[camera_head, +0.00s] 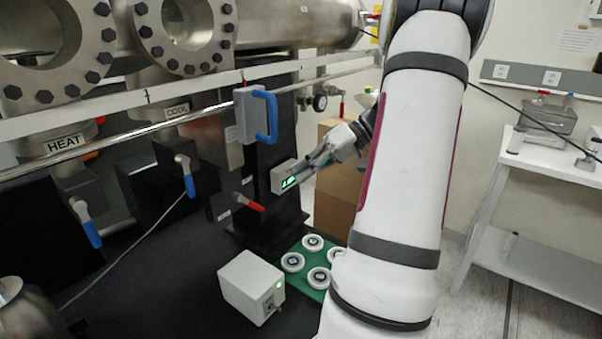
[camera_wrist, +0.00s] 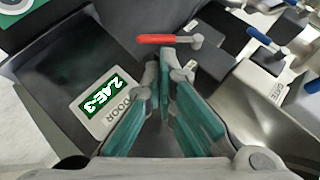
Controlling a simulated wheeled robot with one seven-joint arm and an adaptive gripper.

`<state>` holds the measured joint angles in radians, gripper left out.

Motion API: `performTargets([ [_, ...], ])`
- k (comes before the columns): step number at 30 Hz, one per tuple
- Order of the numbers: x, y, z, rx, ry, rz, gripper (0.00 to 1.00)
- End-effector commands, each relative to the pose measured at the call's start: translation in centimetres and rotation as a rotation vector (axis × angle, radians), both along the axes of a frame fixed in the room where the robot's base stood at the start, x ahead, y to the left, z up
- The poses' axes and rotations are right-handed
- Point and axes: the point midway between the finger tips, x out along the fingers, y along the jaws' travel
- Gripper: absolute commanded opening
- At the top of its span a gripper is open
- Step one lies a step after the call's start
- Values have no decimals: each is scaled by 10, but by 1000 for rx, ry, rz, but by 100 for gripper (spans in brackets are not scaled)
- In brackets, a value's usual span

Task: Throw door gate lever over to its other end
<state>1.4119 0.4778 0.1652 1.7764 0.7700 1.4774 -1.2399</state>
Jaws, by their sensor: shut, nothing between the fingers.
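A lever with a red handle (camera_head: 250,203) sits low on the dark column, below and left of my gripper. In the wrist view the red lever (camera_wrist: 168,39) lies just beyond my fingertips, its handle pointing left from a metal pivot. A small grey readout box (camera_head: 287,181) with a green display is near my gripper; in the wrist view this readout (camera_wrist: 104,104) is marked DOOR and shows 2.4E-3. My gripper (camera_head: 312,166) is shut and empty. It also shows in the wrist view (camera_wrist: 165,68), its tips apart from the red handle as far as I can tell.
Blue-handled levers (camera_head: 190,185) (camera_head: 90,230) stand at the left. A blue D-shaped handle (camera_head: 268,116) is above the red lever. A white box (camera_head: 252,286) and a green tray (camera_head: 318,294) with round white pieces lie below. A cardboard box (camera_head: 335,185) stands behind my gripper.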

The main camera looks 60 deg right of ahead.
Motion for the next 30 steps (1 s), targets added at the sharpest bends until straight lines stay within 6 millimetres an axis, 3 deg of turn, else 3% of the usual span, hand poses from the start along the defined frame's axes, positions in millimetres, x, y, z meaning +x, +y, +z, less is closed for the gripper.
performTargets([
  [15, 55, 55, -52, 4, 2, 2, 0],
  [30, 63, 63, -60, 2, 0, 0, 0],
])
